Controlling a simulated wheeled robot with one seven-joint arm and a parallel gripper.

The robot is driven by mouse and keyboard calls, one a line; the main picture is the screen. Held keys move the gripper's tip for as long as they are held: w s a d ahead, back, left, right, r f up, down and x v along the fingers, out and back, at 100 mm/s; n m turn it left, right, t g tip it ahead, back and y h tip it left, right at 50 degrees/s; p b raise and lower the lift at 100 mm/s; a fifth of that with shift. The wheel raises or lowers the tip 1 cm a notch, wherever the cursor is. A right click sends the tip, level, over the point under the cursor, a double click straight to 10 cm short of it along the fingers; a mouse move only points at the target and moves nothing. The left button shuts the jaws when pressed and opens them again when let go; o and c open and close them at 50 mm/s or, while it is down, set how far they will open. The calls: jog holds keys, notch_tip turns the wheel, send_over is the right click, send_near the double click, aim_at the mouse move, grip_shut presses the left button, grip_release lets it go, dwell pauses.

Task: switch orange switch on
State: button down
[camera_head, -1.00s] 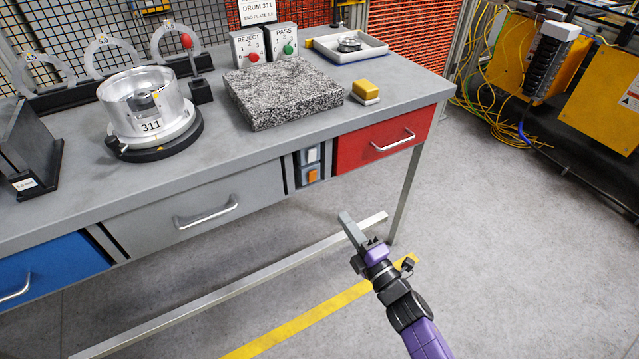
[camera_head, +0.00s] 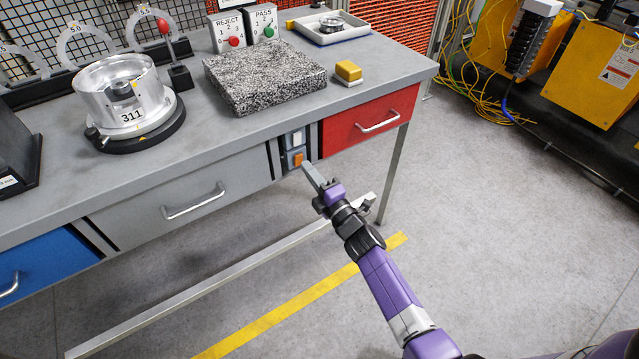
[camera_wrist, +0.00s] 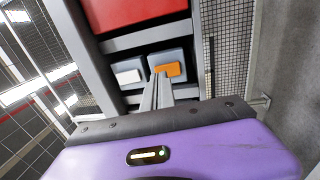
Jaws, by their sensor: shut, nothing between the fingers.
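The orange switch (camera_head: 297,159) is on the front of the workbench, below a white switch (camera_head: 296,138), between the grey drawer and the red drawer. In the wrist view the orange switch (camera_wrist: 167,69) lies just beyond my fingertips, with the white switch (camera_wrist: 129,76) to its left. My gripper (camera_head: 306,165) is shut and empty, its fingers pointing at the orange switch from just in front and slightly to the right. It also shows in the wrist view (camera_wrist: 158,78). I cannot tell whether the tips touch the switch.
The red drawer (camera_head: 350,130) and grey drawer (camera_head: 150,212) have protruding handles beside the switches. A metal rail (camera_head: 230,270) runs low under the bench. On top are a granite block (camera_head: 262,75), a yellow block (camera_head: 348,72) and a metal drum (camera_head: 122,95). Open floor lies in front.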

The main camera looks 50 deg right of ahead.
aim_at(298, 160)
jog(key=shift+x, duration=1.05)
jog(key=shift+r, duration=0.1)
